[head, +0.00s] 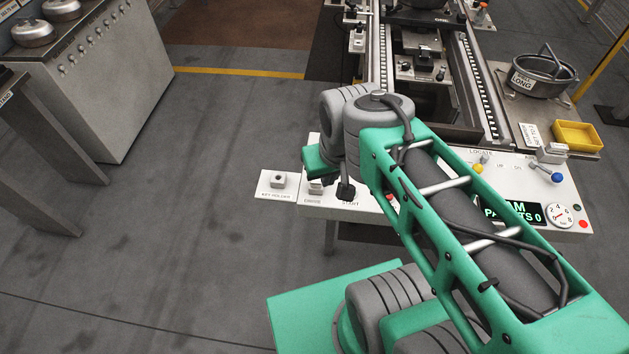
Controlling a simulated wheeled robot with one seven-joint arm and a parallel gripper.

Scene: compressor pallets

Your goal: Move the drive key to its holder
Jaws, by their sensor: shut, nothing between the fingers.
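The key holder (278,181) is a small pale block with a dark hole in its top, on a white plate at the left end of the control panel. No key shows in it. To its right is a second pale block (315,187) above the ENABLE label, partly covered by my arm's end. My gripper (320,168) shows only in part as a green body just above that block; its fingers are not clear and it appears shut and empty. A black knob-like part (345,190) stands above the START label. I cannot make out the drive key for certain.
The white control panel (450,206) has levers, buttons, a display and a dial. A conveyor (462,85) runs behind it. A yellow tray (577,136) and a dark pot (541,75) stand at the right. My forearm covers the panel's middle.

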